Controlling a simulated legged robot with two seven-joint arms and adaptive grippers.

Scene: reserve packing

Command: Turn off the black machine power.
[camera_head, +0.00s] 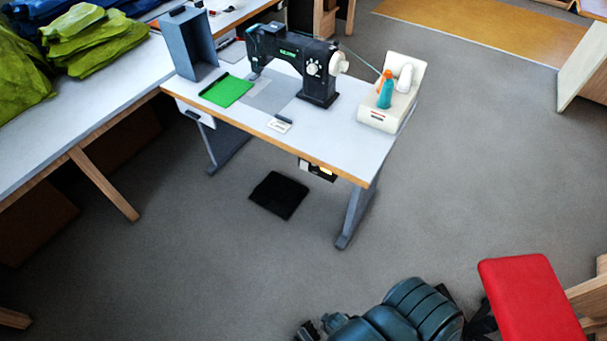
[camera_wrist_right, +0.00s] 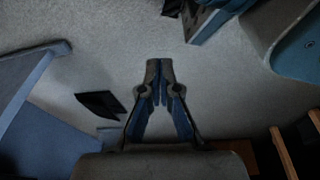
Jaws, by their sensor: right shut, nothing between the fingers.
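The black sewing machine (camera_head: 295,62) stands upright on a white table (camera_head: 340,130) in the head view, with a light round knob and a pale handwheel at its right end. My right gripper (camera_head: 308,330) is at the bottom of the head view, low over the floor and well apart from the table. In the right wrist view my right gripper (camera_wrist_right: 160,66) is shut and empty. My left gripper is not in view.
A black pad (camera_head: 279,194) lies on the floor under the table. A red-topped seat (camera_head: 530,300) is at lower right. Grey floor is clear before the table.

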